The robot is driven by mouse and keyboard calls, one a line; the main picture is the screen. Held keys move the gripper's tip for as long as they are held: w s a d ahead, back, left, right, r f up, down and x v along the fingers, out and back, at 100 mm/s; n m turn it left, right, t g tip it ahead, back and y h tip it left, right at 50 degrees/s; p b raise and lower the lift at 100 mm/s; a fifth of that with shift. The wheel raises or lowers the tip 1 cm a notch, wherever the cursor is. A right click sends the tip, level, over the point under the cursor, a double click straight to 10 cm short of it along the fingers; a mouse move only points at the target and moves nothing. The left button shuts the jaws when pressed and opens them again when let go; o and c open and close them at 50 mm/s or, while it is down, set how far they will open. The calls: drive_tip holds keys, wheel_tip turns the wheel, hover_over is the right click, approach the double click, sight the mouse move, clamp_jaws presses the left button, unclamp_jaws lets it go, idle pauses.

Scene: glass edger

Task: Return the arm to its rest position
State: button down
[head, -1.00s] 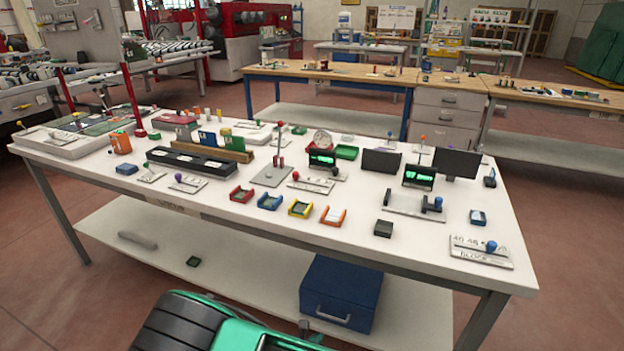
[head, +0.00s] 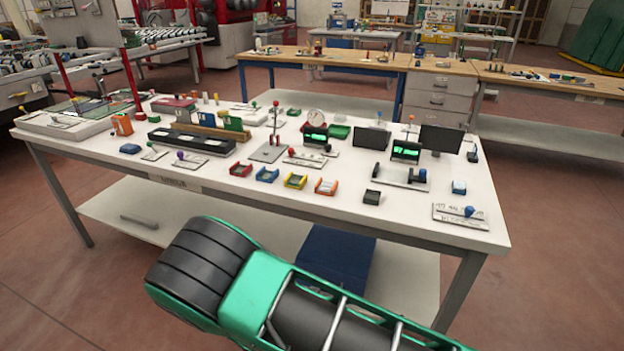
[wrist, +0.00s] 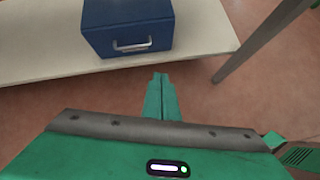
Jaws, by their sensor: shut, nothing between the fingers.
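My gripper (wrist: 161,98) shows in the wrist view, its green fingers together and empty. It points toward the floor in front of the bench's lower shelf, apart from the blue box (wrist: 128,30) that sits on that shelf. In the head view my green and black arm crosses the bottom of the picture, in front of the white bench (head: 330,216). The gripper itself is not visible in the head view.
The white bench carries small coloured bins, displays and levers. Its lower shelf (head: 120,207) holds the blue box (head: 335,255), partly hidden by my arm. A bench leg (wrist: 262,40) stands to the right in the wrist view. Brown floor (head: 560,260) is open at right.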

drive_tip(key=s+d+r+m+g, duration=0.2)
drive_tip(key=d+r+m+g, duration=0.5)
drive_tip(key=d+r+m, duration=1.55)
drive_tip(key=s+d+r+m+g+y, duration=0.15)
drive_tip(key=s+d+r+m, duration=0.45)
drive_tip(key=s+d+r, duration=0.65)
drive_tip(key=s+d+r+m+y, duration=0.1)
drive_tip(key=s+r+m, duration=0.2)
drive_tip(key=s, duration=0.3)
drive_tip(key=s+d+r+m+y, duration=0.1)
drive_tip(key=s+r+m+y, duration=0.1)
drive_tip(key=s, duration=0.4)
drive_tip(key=shift+r+m+t, duration=0.35)
drive_tip(key=shift+r+m, duration=0.2)
drive_tip(key=shift+m, duration=0.2)
drive_tip(key=shift+s, duration=0.1)
